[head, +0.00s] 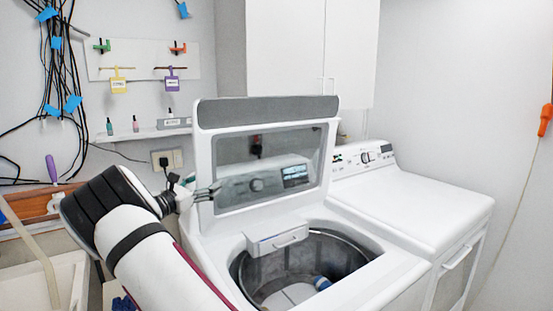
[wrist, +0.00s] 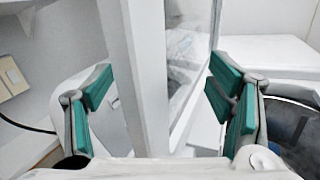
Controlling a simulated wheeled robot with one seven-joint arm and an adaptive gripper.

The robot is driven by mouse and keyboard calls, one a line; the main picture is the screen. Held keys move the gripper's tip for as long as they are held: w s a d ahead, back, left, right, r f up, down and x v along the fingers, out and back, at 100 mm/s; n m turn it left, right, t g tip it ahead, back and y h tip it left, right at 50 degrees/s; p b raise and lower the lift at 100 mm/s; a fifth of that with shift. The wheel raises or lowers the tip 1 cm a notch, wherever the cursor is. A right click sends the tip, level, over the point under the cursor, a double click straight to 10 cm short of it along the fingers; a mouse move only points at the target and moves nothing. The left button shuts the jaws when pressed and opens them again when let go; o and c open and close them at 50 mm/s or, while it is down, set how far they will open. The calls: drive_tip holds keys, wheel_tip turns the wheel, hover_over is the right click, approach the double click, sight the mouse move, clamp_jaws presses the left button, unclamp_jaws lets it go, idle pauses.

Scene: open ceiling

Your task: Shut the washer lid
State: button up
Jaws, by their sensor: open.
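The washer lid (head: 203,150) stands raised at the back of the white washer (head: 385,280), a white frame around a clear window. The drum opening below is uncovered, with some blue and white items inside. My gripper (head: 217,191) is at the lid's left edge, about halfway up in the head view. In the wrist view my gripper (wrist: 162,85) is open, with its green-padded fingers apart. The lid's white edge (wrist: 142,80) runs upright between them, with visible gaps on both sides. Whether the lid touches another part of the gripper cannot be told.
A second white machine (head: 420,205) stands to the right of the washer. White cabinets (head: 300,50) hang above and behind the lid. A small shelf (head: 140,135) with bottles and a socket (head: 167,160) are on the left wall. A sink (head: 60,285) is at the lower left.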

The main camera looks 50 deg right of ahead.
drive_tip(key=s+m+p, duration=0.1)
drive_tip(key=s+f+m+p, duration=0.1)
drive_tip(key=s, duration=0.1)
drive_tip(key=s+a+h+p, duration=0.1)
drive_tip(key=shift+s+f+m+g, duration=0.2)
drive_tip(key=shift+s+m+g, duration=0.1)
drive_tip(key=shift+s+m, duration=0.1)
drive_tip(key=s+a+f+m+h+p, duration=0.1)
drive_tip(key=s+f+m+p, duration=0.1)
drive_tip(key=s+f+m, duration=0.1)
drive_tip(key=shift+s+a+f+m+g+h, duration=0.15)
drive_tip(key=shift+s+f+m+g+h, duration=0.25)
drive_tip(key=shift+s, duration=0.65)
drive_tip(key=shift+s+a+f+m+g+h, duration=0.2)
drive_tip(key=shift+s+f+m+g, duration=0.15)
drive_tip(key=shift+s+f+m, duration=0.45)
drive_tip(key=shift+s+a+f+m+g+h, duration=0.2)
drive_tip(key=shift+s+f+m+g, duration=0.15)
drive_tip(key=shift+s+f+m, duration=0.45)
drive_tip(key=shift+w, duration=0.2)
drive_tip(key=shift+w+d+r, duration=0.1)
drive_tip(key=shift+r, duration=0.1)
